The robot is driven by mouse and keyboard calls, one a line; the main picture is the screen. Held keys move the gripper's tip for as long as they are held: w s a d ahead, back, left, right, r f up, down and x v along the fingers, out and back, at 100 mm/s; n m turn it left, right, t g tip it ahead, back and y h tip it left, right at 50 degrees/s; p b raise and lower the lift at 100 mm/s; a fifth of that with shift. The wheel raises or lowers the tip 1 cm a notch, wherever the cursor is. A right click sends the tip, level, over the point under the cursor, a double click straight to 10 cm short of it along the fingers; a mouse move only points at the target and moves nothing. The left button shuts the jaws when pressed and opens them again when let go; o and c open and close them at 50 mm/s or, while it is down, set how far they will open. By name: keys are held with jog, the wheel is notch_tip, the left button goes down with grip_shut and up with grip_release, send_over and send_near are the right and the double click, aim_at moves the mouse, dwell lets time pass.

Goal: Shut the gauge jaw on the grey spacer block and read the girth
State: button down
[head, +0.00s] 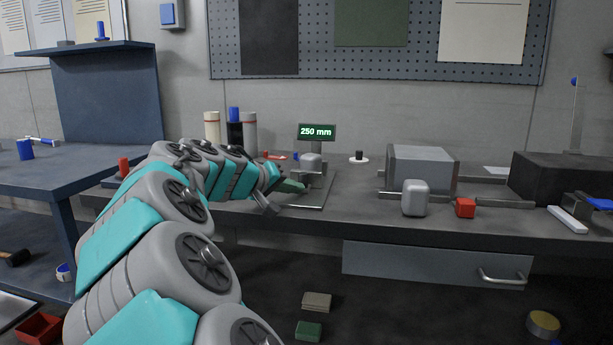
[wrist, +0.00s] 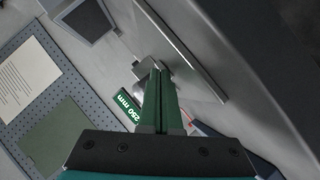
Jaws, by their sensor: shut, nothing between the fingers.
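The gauge stands on the bench, with a metal base plate (head: 312,202) and a display (head: 317,132) reading 250 mm. The display (wrist: 125,110) also shows in the wrist view. A small rounded grey block (head: 311,161) sits at the gauge, below the display; whether the jaw touches it is unclear. A second, larger rounded grey block (head: 415,198) stands near the bench's front edge, right of the gauge. My gripper (head: 300,187) is shut and empty, low beside the gauge. In the wrist view its green fingers (wrist: 158,72) are together and partly hide the gauge.
A red cube (head: 465,208) lies right of the larger grey block. Behind is a big grey box (head: 420,170) between metal rails. A dark box (head: 565,180) fills the right end. Cylinders (head: 212,128) stand at the back left. The bench between gauge and larger block is mostly clear.

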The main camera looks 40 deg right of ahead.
jog(key=shift+w+d+f+p, duration=0.1)
jog(key=shift+w+d+p, duration=0.2)
jog(key=shift+w+d, duration=0.8)
jog(key=shift+s, duration=0.2)
jog(key=shift+s+a+b, duration=0.75)
jog(key=shift+s+a, duration=0.1)
jog(key=shift+a, duration=0.2)
jog(key=shift+a, duration=0.1)
jog(key=shift+s+a+r, duration=0.55)
jog(key=shift+s+a, duration=0.3)
jog(key=shift+a, duration=0.1)
jog(key=shift+s+a+r, duration=0.55)
jog(key=shift+s+a, duration=0.25)
jog(key=shift+a, duration=0.1)
